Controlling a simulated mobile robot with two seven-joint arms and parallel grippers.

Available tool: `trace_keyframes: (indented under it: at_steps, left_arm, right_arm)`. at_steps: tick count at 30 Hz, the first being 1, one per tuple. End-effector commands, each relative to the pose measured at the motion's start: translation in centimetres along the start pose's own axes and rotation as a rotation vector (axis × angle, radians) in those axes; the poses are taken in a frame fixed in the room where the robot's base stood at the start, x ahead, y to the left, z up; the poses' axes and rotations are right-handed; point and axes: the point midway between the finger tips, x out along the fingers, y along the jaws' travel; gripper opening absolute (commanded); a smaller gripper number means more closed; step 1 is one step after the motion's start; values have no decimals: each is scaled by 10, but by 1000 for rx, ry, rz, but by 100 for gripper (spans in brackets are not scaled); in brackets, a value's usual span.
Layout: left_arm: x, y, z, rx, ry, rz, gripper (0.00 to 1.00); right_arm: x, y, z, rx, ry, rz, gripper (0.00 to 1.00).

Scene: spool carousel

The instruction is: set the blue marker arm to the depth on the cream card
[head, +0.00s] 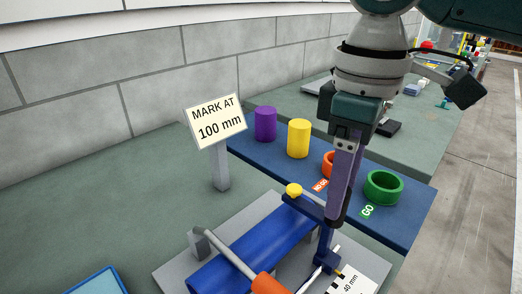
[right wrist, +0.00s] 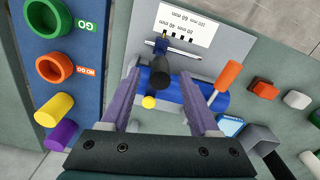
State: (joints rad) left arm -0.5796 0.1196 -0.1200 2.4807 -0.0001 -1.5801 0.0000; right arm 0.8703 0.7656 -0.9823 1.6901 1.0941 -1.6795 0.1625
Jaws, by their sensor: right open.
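The cream card (head: 215,120) stands on a grey post and reads "MARK AT 100 mm". My right gripper (head: 341,215) is open above the fixture. In the right wrist view the yellow knob (right wrist: 148,101) shows between its spread fingers; contact cannot be told. In the head view a finger partly hides the marker arm.
An orange-handled tool (head: 268,285) lies across the fixture. A blue board holds a purple cylinder (head: 265,123), a yellow cylinder (head: 299,138), an orange NO GO ring (head: 329,163) and a green GO ring (head: 383,187). A light-blue tray (head: 98,284) is at the lower left.

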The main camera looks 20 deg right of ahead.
Motion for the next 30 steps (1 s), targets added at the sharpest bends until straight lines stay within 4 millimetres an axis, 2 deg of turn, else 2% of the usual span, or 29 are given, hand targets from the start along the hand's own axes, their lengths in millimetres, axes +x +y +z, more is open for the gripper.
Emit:
trace_keyframes:
  at_steps: [3, 6, 14, 30]
  left_arm:
    - [1, 0, 0, 0, 0, 0, 0]
    - [1, 0, 1, 0, 0, 0, 0]
    - [1, 0, 1, 0, -1, 0, 0]
    - [2, 0, 1, 0, -2, 0, 0]
  right_arm:
    - [15, 0, 0, 0, -2, -1, 62]
    - [21, 0, 0, -1, 0, 0, 62]
    - [23, 0, 0, -2, 0, 0, 62]
    - [23, 0, 0, -2, 1, 0, 3]
